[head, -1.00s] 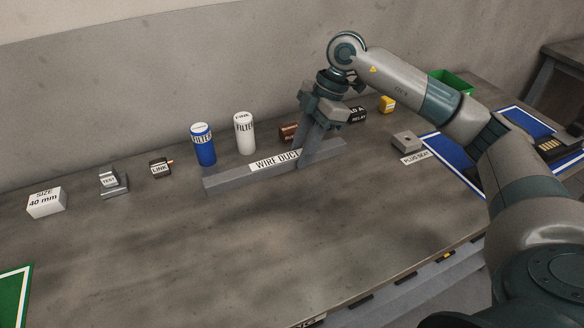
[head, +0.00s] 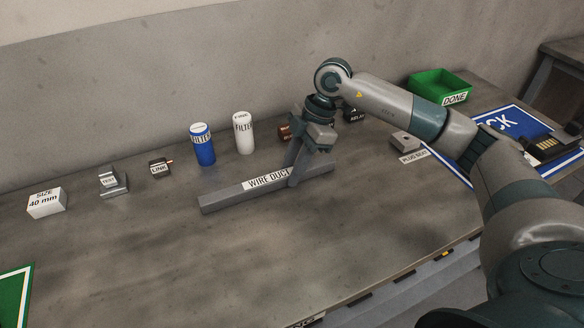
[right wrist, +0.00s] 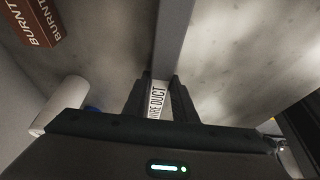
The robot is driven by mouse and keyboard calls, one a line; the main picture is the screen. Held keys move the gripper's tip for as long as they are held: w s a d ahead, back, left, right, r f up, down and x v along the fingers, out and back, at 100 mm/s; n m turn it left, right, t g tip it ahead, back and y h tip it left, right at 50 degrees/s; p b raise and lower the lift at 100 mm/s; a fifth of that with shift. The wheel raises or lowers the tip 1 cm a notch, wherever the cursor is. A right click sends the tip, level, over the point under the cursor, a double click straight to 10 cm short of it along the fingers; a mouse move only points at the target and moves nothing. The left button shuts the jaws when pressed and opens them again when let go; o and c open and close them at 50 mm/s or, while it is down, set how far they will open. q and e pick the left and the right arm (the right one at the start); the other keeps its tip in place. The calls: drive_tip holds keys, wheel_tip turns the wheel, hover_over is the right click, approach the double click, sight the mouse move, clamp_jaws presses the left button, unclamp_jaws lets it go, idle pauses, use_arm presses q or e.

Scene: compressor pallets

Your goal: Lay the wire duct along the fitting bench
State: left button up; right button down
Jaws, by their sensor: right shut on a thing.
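The wire duct (head: 228,197) is a long grey bar with a white label reading WIRE DUCT. It lies lengthwise over the middle of the fitting bench (head: 200,260), slanting up to the right; whether it touches the bench top I cannot tell. My right gripper (head: 297,180) is shut on the duct right of its label, coming down from above. In the right wrist view the duct (right wrist: 175,35) runs between the two fingers (right wrist: 158,100), its label showing between them. My left gripper is not in view.
Behind the duct stand a blue filter (head: 203,150) and a white filter (head: 244,133). A link (head: 160,168), a grey test piece (head: 112,181) and a 40 mm box (head: 46,203) are left. A plug seat (head: 405,143) and green bin (head: 440,88) are right. The front bench is clear.

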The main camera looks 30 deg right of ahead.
drive_tip(key=c, duration=1.5)
unclamp_jaws()
drive_tip(key=shift+o, duration=0.2)
drive_tip(key=v, duration=1.2)
